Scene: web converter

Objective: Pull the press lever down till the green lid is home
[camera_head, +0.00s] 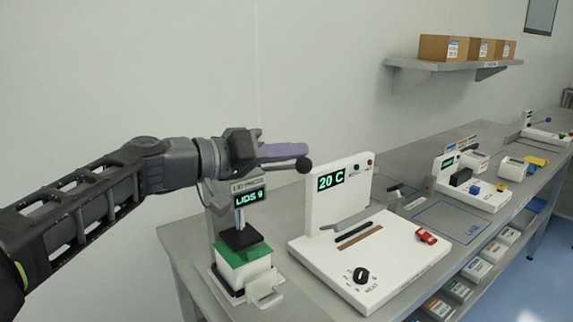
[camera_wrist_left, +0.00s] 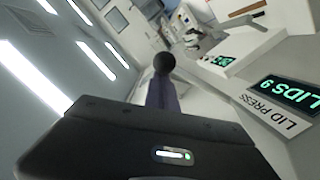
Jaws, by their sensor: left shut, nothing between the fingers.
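The lid press (camera_head: 248,187) stands at the near left end of the bench; its display reads LIDS 9. Its dark lever ends in a black ball knob (camera_head: 303,164), which also shows in the left wrist view (camera_wrist_left: 164,62). The black press head (camera_head: 240,237) is down at the green lid (camera_head: 243,252), which sits on a white box (camera_head: 243,271). I cannot tell whether any gap is left under the lid. My left gripper (camera_head: 299,149) is shut and empty, its purple fingers beside and just above the lever near the knob. Contact is unclear. My right gripper is out of view.
A white panel device (camera_head: 338,190) showing 20 C, with a knob and red switch on its base, stands right of the press. More stations (camera_head: 475,190) line the bench beyond. A wall shelf (camera_head: 450,65) holds cardboard boxes. The wall is behind.

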